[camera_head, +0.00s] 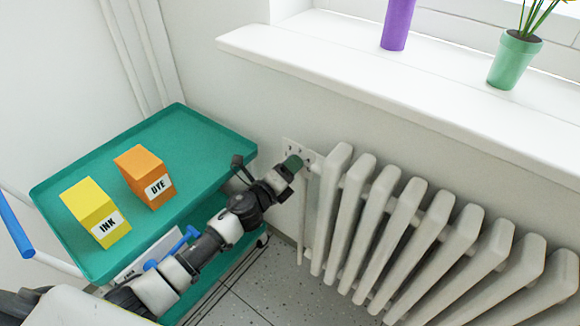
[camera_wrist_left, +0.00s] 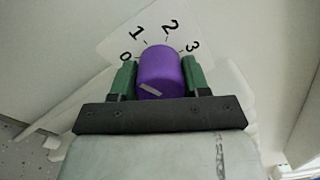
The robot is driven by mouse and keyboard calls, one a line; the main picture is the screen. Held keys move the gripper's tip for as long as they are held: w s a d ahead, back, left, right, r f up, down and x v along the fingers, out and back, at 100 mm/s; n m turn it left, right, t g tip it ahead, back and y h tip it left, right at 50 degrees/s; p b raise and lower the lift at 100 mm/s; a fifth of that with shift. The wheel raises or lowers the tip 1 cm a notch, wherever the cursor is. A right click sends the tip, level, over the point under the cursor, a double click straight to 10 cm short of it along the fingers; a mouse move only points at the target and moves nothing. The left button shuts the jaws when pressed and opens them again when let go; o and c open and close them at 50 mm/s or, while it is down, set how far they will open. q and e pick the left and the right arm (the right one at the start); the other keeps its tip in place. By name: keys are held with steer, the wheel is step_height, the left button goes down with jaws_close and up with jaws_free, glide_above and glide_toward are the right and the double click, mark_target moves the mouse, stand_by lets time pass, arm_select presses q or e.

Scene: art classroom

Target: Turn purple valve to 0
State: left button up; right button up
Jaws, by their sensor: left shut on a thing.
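The purple valve (camera_wrist_left: 160,68) is a round knob with a pale pointer mark on its lower left face. Behind it is a white dial plate (camera_wrist_left: 117,42) with the numbers 0, 1, 2 and 3; the mark lies nearest the 0 side. My left gripper (camera_wrist_left: 160,75) is shut on the knob, one green finger on each side. In the head view my left gripper (camera_head: 293,163) is at the radiator's upper left end, where it hides the knob; part of the dial plate (camera_head: 291,147) shows behind it. My right gripper is not in view.
A white radiator (camera_head: 412,205) stands right of the gripper, under a windowsill (camera_head: 400,75) with a green plant pot (camera_head: 513,60) and a purple object (camera_head: 397,25). A green cart (camera_head: 178,125) at left holds a yellow INK box (camera_head: 95,210) and an orange DYE box (camera_head: 145,175).

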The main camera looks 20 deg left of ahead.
arm_select(q)
steer(key=n+p, duration=0.1)
steer(key=n, duration=0.4)
steer(key=shift+r, duration=0.1)
steer(key=shift+n+p, duration=0.55)
steer(key=shift+n, duration=0.45)
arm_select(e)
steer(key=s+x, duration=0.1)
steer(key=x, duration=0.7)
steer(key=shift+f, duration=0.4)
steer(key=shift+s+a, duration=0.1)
arm_select(q)
steer(key=o, duration=0.9)
steer(key=shift+o, duration=0.2)
steer(key=p+v, duration=0.1)
steer(key=v, duration=0.9)
steer(key=shift+s+a, duration=0.15)
steer(key=shift+s, duration=0.25)
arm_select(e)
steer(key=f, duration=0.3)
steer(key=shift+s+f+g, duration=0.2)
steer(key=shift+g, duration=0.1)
